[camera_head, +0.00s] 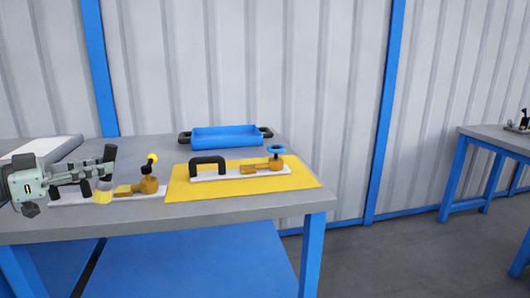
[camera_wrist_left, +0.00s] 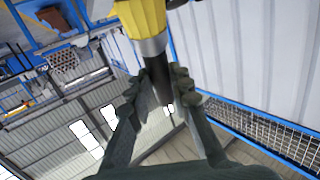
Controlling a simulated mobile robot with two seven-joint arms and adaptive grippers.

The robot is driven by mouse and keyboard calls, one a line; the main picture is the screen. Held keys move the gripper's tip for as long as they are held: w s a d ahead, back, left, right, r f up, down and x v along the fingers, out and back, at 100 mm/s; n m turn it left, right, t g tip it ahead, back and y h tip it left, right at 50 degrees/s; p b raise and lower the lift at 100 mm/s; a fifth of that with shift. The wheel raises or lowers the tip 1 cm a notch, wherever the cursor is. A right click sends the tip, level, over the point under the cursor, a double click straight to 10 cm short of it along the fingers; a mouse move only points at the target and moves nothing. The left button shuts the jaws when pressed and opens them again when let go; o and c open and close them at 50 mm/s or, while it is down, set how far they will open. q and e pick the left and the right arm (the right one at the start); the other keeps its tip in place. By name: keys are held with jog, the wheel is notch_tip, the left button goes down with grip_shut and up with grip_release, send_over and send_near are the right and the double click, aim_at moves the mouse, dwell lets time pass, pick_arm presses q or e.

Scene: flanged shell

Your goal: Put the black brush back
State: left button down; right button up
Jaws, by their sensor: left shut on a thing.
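My left gripper (camera_head: 99,172) is at the left of the workbench, shut on the black brush. The brush's yellow bristle end (camera_head: 103,193) points down and its black handle points up in the head view. In the left wrist view, the black handle (camera_wrist_left: 157,78) sits between the fingers of my left gripper (camera_wrist_left: 157,92), with a silver collar and yellow end beyond. The brush overlaps a white plate with a brass fitting (camera_head: 149,185) and yellow knob; I cannot tell whether they touch. My right gripper is not in view.
A yellow mat (camera_head: 305,180) holds a white plate with a black handle (camera_head: 207,161) and a brass fitting with a blue wheel (camera_head: 276,149). A blue tray (camera_head: 226,137) stands behind it. The grey tabletop (camera_head: 150,221) is bare along the front. Another bench (camera_head: 495,135) is far right.

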pick_arm(q)
jog(key=s+d+f+n+t+y, duration=0.2)
jog(key=d+f, duration=0.5)
jog(key=d, duration=0.4)
jog(key=s+d+f+n+t+y, duration=0.1)
jog(key=s+d+f+n+y, duration=0.2)
jog(key=s+f+y, duration=0.2)
jog(key=s+d+f+n+t+y, duration=0.2)
jog(key=s+d+f+n+y, duration=0.1)
jog(key=s+f, duration=0.4)
jog(key=shift+s+f+n+y, duration=0.3)
jog(key=shift+n+y, duration=0.4)
jog(key=shift+y, duration=0.4)
jog(key=shift+r, duration=0.1)
